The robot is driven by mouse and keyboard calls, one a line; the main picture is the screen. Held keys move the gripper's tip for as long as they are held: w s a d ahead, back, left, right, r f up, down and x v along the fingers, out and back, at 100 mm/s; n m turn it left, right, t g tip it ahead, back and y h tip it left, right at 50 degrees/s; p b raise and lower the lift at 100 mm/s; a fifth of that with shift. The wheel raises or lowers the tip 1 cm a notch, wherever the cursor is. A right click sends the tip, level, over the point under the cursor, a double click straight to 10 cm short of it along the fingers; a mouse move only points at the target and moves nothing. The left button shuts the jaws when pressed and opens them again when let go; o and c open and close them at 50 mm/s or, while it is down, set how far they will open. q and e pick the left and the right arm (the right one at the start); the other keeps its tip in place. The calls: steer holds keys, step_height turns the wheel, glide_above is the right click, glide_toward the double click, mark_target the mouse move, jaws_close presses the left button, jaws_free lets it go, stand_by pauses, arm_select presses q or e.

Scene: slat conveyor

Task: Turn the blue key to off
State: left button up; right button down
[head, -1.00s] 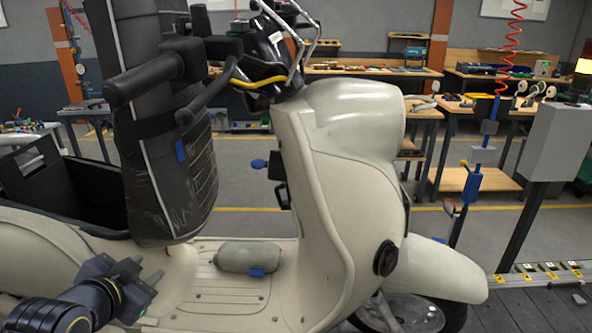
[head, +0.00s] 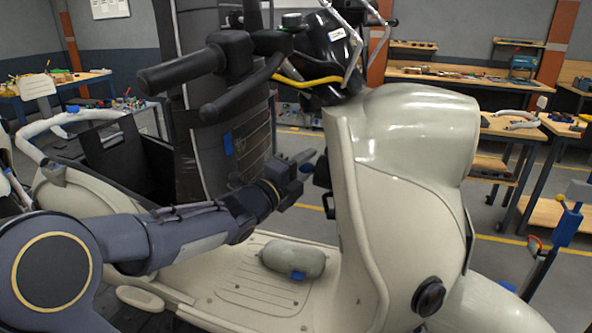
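The cream scooter (head: 375,190) stands across the view. The blue key (head: 306,168) is a small blue spot at the dark lock on the rear side of its front shield; most of it is hidden, and its turn position cannot be told. My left arm reaches in from the left over the footboard. My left gripper (head: 298,163) points right, with its fingertips right at the key. Whether the fingers touch it or how far apart they are cannot be told. My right gripper is not in view.
A grey-green bundle (head: 292,258) with a blue tag lies on the footboard below my arm. A black padded roll (head: 215,130) stands upright on the scooter behind my wrist. The handlebar (head: 300,50) is above. Workbenches stand far behind.

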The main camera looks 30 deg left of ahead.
arm_select(q)
steer(key=shift+x, duration=0.95)
steer(key=shift+c, duration=0.2)
jaws_close()
steer(key=c, duration=0.7)
jaws_free()
jaws_close()
